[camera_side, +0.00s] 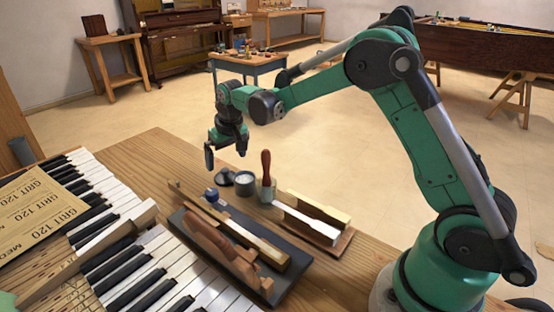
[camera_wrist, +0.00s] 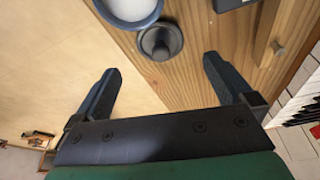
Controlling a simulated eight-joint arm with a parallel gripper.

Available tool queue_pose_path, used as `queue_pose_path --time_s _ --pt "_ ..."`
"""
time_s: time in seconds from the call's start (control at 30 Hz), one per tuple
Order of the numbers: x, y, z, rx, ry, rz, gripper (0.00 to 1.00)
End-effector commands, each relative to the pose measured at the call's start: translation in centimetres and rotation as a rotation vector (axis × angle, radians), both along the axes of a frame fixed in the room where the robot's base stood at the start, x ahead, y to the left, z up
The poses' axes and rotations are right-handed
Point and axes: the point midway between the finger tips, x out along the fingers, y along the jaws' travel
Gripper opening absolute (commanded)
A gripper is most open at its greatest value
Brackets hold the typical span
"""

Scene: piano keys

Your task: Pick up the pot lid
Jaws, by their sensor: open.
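The pot lid (camera_wrist: 160,41) is a small dark grey disc with a round knob. It lies on the wooden bench near its edge, and also shows in the side view (camera_side: 223,178). The pot (camera_wrist: 131,10) beside it is a small round dark blue-grey vessel with pale contents, partly cut off in the wrist view; it also shows in the side view (camera_side: 245,184). My gripper (camera_side: 226,155) is open and empty above the lid. In the wrist view the lid lies just ahead of the space between my fingertips (camera_wrist: 162,65).
A red-handled tool (camera_side: 266,168) stands beside the pot. A dark tray (camera_side: 283,283) with wooden pieces and a holder with a white strip (camera_side: 310,222) lie nearer. Piano keys (camera_side: 135,262) and sandpaper (camera_side: 40,212) are at left. Bare bench (camera_side: 155,160) lies behind the tray.

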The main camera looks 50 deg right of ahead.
Motion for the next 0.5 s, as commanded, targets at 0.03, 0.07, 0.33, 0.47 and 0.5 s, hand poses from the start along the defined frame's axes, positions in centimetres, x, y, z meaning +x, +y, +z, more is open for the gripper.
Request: queue_pose_path --time_s 0.03,0.07,0.33,0.47,0.5 --pt "0.1 0.0 -0.4 0.000 0.001 -0.001 1.00" --pt "0.2 -0.1 -0.7 0.000 0.001 -0.001 1.00" --pt "1.1 -0.2 -4.0 0.000 0.000 0.000 1.00" --pt "1.4 -0.3 -5.0 0.000 0.000 0.000 1.00" --pt "1.4 -0.3 -5.1 0.000 0.000 0.000 1.00"
